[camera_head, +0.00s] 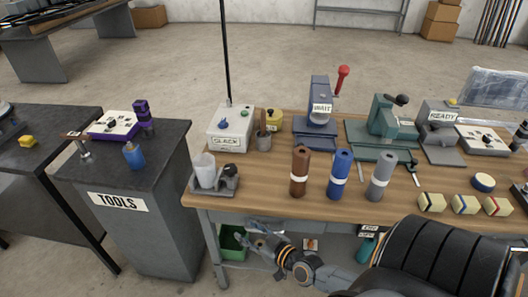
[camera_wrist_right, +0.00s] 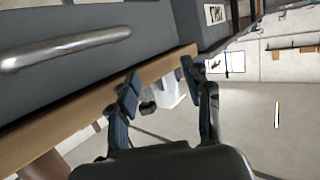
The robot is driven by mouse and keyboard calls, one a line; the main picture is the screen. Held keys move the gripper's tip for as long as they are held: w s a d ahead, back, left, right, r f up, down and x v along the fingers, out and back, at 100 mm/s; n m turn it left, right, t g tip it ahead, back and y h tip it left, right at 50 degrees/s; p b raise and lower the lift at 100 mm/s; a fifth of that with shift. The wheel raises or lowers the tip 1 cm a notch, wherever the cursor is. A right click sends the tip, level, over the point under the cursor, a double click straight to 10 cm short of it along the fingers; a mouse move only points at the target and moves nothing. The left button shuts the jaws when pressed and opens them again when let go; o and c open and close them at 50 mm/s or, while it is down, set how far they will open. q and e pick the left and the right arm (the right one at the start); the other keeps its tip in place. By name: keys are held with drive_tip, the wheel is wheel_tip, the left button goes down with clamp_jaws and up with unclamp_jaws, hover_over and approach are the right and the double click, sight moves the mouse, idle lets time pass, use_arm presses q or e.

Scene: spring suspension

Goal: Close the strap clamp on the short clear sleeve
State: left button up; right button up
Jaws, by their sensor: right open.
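The short clear sleeve (camera_head: 203,168) stands upright on a dark grey fixture at the bench's front left corner. A dark strap clamp block with a knob (camera_head: 229,176) sits just right of it; whether its strap is closed is too small to tell. My right gripper (camera_head: 243,238) is below the bench's front edge, right of the green bin and apart from the sleeve. In the right wrist view the gripper (camera_wrist_right: 166,98) has its fingers spread and empty. A pale shape, perhaps the sleeve, shows beyond them, partly hidden. My left gripper is not in view.
The wooden bench (camera_head: 260,187) carries brown (camera_head: 300,171), blue (camera_head: 340,174) and grey cylinders (camera_head: 380,176). The SLACK box (camera_head: 231,128) stands behind the sleeve. The TOOLS cabinet (camera_head: 160,225) is to the left. A green bin (camera_head: 233,242) sits under the bench.

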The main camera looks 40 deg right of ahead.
drive_tip(key=s+f+g, duration=0.2)
drive_tip(key=s+f, duration=0.1)
drive_tip(key=f, duration=0.5)
drive_tip(key=s+f+g+b, duration=0.1)
drive_tip(key=s+f, duration=0.3)
drive_tip(key=f, duration=0.5)
drive_tip(key=shift+s+a+f+g, duration=0.15)
drive_tip(key=shift+a+g, duration=0.25)
drive_tip(key=shift+g, duration=0.3)
drive_tip(key=shift+o, duration=0.4)
